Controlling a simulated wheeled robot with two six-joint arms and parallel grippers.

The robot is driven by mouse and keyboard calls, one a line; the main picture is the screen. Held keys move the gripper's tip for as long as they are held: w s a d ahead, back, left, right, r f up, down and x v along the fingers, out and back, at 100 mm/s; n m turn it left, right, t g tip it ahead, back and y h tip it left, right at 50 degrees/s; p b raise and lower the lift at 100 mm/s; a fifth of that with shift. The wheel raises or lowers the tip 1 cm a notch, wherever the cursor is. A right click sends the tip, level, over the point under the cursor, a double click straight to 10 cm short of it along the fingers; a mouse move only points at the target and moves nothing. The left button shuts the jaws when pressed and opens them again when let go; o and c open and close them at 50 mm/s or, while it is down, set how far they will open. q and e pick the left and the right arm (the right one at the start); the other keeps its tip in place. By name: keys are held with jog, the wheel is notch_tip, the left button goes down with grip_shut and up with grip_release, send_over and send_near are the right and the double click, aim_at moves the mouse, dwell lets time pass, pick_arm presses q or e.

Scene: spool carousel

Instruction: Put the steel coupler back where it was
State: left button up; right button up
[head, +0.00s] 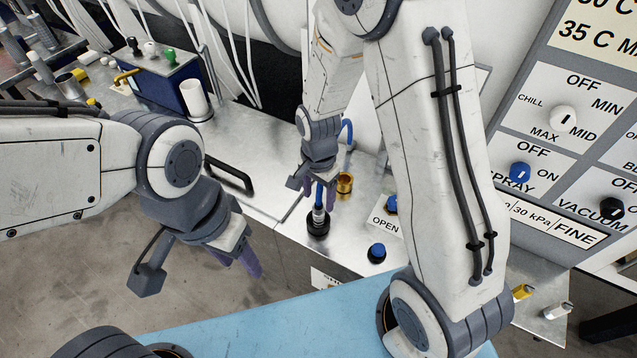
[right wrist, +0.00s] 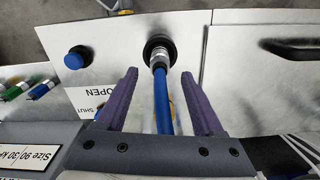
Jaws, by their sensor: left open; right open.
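The steel coupler (head: 318,214) is a silver fitting on the end of a blue hose (head: 319,194). It stands in a round black socket (head: 318,228) on the metal bench top. In the right wrist view the coupler (right wrist: 159,60) sits at the black socket (right wrist: 157,43), just beyond my fingertips. My right gripper (right wrist: 160,76) is open, with its purple fingers on either side of the blue hose and apart from it. How deeply the coupler is seated cannot be told. My left gripper (head: 243,262) is open and empty, in front of the bench.
A brass cup (head: 344,184) stands behind the socket. A blue knob (head: 376,252) and an OPEN/SHUT label (right wrist: 99,101) are beside it. A black handle (head: 230,174) lies to the left. A control panel (head: 490,130) rises at the right.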

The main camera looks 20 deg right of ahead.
notch_tip(320, 180, up, 5)
jog(key=shift+r+b, duration=0.15)
jog(key=shift+b, duration=0.15)
jog(key=s+a+r+n, duration=0.3)
jog(key=s+r+n, duration=0.2)
jog(key=s+n, duration=0.4)
jog(key=s+a+r+n+y, duration=0.1)
jog(key=s+a+r+n, duration=0.3)
jog(key=s+n, duration=0.5)
jog(key=shift+s+a+r, duration=0.25)
jog(key=shift+s+r, duration=0.2)
jog(key=shift+r, duration=0.1)
jog(key=shift+f+b, duration=0.4)
jog(key=shift+f, duration=0.05)
